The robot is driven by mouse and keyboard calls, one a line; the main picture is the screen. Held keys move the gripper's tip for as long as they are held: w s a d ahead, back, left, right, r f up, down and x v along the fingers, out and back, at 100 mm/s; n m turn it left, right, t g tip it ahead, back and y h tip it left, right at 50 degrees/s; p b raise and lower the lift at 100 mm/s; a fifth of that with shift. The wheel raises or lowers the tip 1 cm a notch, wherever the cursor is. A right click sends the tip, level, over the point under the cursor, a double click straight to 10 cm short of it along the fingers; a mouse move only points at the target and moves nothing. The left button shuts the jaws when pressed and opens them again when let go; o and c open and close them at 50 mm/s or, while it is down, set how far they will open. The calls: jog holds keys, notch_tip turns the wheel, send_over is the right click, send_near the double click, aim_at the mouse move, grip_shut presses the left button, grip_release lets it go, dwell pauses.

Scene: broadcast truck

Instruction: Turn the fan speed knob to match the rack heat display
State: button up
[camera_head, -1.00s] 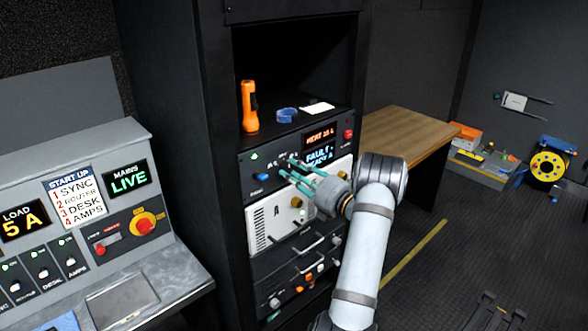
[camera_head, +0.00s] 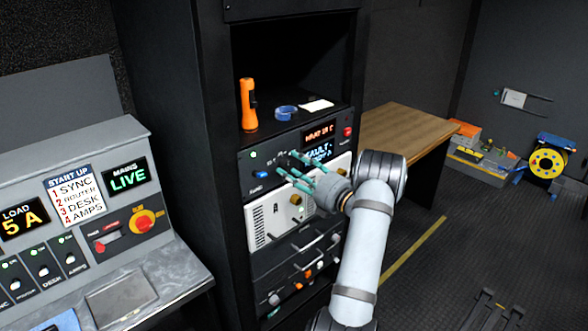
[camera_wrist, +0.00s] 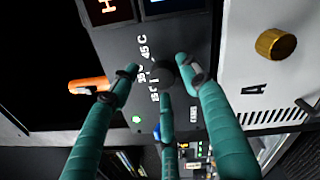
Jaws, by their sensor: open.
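The rack heat display (camera_head: 319,134) glows orange at the panel's upper right; its digits are too blurred to read surely. It is partly cut off in the wrist view (camera_wrist: 108,10). A dark round knob (camera_wrist: 162,72) sits on the dark panel (camera_wrist: 205,35), beside white temperature marks, one reading 45 C. My gripper (camera_head: 283,164) is open, its teal fingers reaching to this panel. In the wrist view its fingertips (camera_wrist: 160,80) are spread around the knob, very near it. I cannot tell whether they touch it. In the head view the fingers largely hide the knob.
A blue button or knob (camera_head: 261,174), a blue fault display (camera_head: 318,153) and a red button (camera_head: 348,132) share the panel. Below is a white unit (camera_head: 262,222) with a gold knob (camera_wrist: 275,43). An orange flashlight (camera_head: 249,105) stands on the shelf above.

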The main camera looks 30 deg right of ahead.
jog(key=shift+s+f, duration=0.1)
jog(key=shift+s, duration=0.05)
jog(key=v, duration=1.1)
jog(key=shift+s, duration=0.4)
jog(key=shift+w, duration=0.1)
jog(key=x, duration=1.2)
